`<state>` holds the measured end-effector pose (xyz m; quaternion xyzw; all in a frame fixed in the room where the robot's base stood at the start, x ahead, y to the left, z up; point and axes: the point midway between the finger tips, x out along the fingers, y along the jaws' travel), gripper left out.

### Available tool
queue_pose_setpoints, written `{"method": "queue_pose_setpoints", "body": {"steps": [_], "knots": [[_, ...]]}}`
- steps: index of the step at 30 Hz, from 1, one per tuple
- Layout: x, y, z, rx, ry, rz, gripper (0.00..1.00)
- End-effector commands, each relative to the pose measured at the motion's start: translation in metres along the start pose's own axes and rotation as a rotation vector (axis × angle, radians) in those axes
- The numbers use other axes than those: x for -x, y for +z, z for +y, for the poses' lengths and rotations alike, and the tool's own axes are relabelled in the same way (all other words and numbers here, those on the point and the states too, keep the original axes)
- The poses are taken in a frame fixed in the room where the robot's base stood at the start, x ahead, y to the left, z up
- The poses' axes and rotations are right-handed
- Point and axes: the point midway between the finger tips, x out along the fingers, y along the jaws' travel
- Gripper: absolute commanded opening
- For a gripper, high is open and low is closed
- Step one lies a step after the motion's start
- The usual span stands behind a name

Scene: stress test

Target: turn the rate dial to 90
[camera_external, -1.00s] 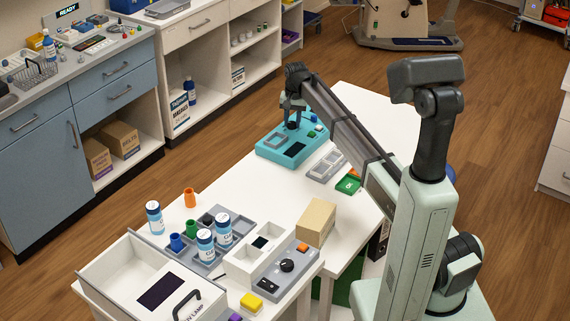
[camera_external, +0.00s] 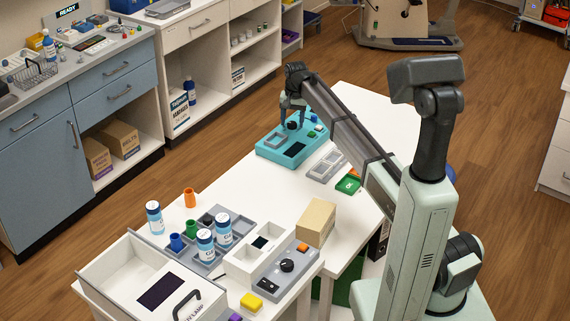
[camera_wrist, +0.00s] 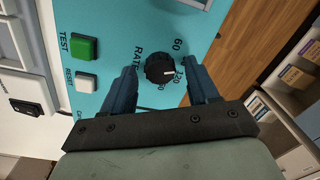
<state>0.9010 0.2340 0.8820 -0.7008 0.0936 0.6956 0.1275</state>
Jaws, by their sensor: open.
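The rate dial (camera_wrist: 159,68) is a round black knob on a turquoise panel (camera_wrist: 112,25), beside the printed word RATE. Its white mark points to the right in the wrist view, toward the printed 120. A 60 is printed above that, and another number below the knob is partly covered. My gripper (camera_wrist: 162,72) is open, with one finger on each side of the dial and gaps between. In the external view the turquoise device (camera_external: 275,146) lies on the white table, and my gripper (camera_external: 294,112) is over its dial (camera_external: 292,125).
A green TEST button (camera_wrist: 84,47) and a white RESET button (camera_wrist: 86,82) sit on the same panel. A cardboard box (camera_external: 316,221) stands nearer the front.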

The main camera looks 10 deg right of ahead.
Motion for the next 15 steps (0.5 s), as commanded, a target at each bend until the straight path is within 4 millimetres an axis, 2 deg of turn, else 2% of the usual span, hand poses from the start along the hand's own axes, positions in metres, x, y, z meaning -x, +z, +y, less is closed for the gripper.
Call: {"method": "queue_pose_setpoints", "body": {"steps": [5, 15], "knots": [[0.018, -0.001, 0.0, 0.0, -0.001, 0.002, 0.59], [0.085, -0.001, 0.0, 0.0, -0.001, 0.002, 0.59]]}}
